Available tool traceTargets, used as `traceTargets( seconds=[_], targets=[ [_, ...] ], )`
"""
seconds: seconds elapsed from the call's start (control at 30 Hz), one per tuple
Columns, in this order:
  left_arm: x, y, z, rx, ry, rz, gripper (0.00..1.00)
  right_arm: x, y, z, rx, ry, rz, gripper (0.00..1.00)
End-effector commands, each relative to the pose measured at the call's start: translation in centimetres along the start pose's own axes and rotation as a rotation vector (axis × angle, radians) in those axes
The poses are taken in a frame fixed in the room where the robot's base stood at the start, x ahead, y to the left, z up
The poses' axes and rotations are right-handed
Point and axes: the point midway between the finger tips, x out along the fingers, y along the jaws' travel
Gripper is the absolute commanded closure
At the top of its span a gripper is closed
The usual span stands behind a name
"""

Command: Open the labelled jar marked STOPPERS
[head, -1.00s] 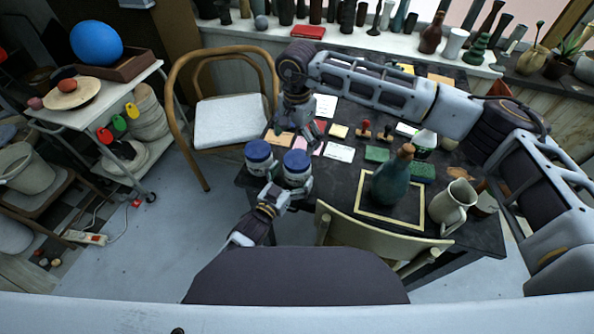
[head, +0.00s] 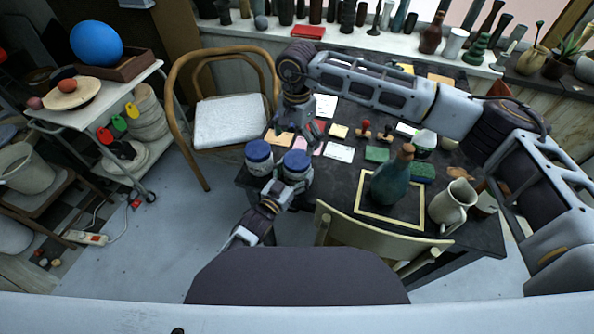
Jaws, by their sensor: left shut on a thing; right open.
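Two white jars with blue lids stand side by side at the left end of the dark table (head: 345,185): a left jar (head: 259,166) and a right jar (head: 296,172). No label writing can be read, so I cannot tell which is marked STOPPERS. Both lids are on. My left gripper (head: 287,181) comes from the near side and is shut on the body of the right jar, below its lid; its fingers partly cover the jar. My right gripper (head: 302,136) is open and empty, pointing down just behind the right jar's blue lid (head: 296,160).
A green bottle (head: 390,180) stands inside a yellow frame outline, with a cream pitcher (head: 452,205) to its right. Cards, stamps and green blocks (head: 377,154) lie behind. A chair back (head: 375,235) stands at the table's near edge. Another chair (head: 222,120) stands left.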

Motion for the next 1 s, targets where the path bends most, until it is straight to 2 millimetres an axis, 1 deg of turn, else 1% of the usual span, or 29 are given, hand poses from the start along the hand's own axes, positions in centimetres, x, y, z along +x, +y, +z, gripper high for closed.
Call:
traceTargets(
  seconds=[0.03, 0.3, 0.33, 0.57, 1.0],
  targets=[
    [-0.01, -0.01, 0.02, 0.000, 0.000, 0.000, 0.51, 0.00, 0.00, 0.00, 0.000, 0.000, 0.000, 0.07],
    [-0.02, -0.01, 0.03, -0.001, -0.001, 0.000, 0.86, 0.00, 0.00, 0.00, 0.008, 0.000, 0.000, 0.07],
    [-0.02, -0.01, 0.04, -0.001, -0.001, 0.000, 0.88, 0.00, 0.00, 0.00, 0.012, 0.000, 0.000, 0.07],
    [-0.02, -0.02, 0.04, -0.001, -0.001, 0.000, 0.88, 0.01, 0.00, 0.02, 0.098, 0.000, 0.000, 0.07],
    [-0.02, -0.01, 0.06, -0.001, -0.001, 0.000, 0.88, 0.03, -0.02, 0.05, 0.437, 0.000, 0.000, 0.07]
  ],
)
